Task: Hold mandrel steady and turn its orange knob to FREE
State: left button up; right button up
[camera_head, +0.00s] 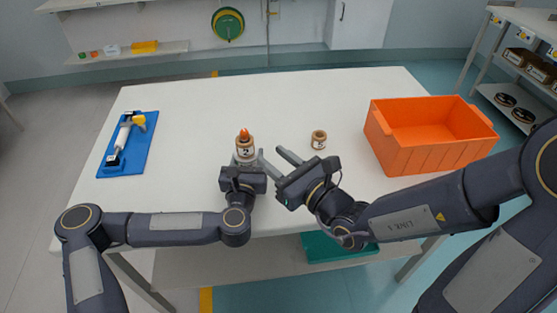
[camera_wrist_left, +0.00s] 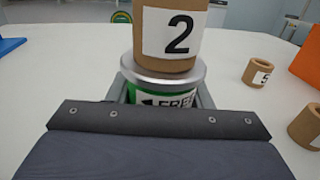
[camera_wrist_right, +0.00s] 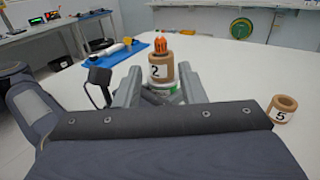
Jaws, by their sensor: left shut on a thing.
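The mandrel's orange knob (camera_head: 244,133) stands on top of a brown core labelled 2 (camera_head: 245,149), upright near the table's middle. The knob also shows in the right wrist view (camera_wrist_right: 161,43). Below the core are a silver disc (camera_wrist_left: 163,72) and a green base with a white label (camera_wrist_left: 165,99) reading FREE beside an arrow. My left gripper (camera_head: 243,163) is shut on the mandrel's base, a finger on each side. My right gripper (camera_head: 273,153) is open and empty, just right of the mandrel, its fingers pointing towards it. It does not touch the knob.
A core labelled 5 (camera_head: 319,140) stands to the right on the white table (camera_head: 200,120). Another core (camera_wrist_left: 306,126) shows at the left wrist view's right edge. An orange crate (camera_head: 430,155) is at the right. A blue mat (camera_head: 137,160) with a white-and-yellow tool lies left.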

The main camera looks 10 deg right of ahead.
jog(key=shift+s+d, duration=0.15)
jog(key=shift+s, duration=0.05)
jog(key=n+g+y, duration=0.6)
jog(key=g, duration=0.1)
send_near(248, 135)
jog(key=x, duration=1.1)
jog(key=shift+c, duration=0.5)
grip_shut()
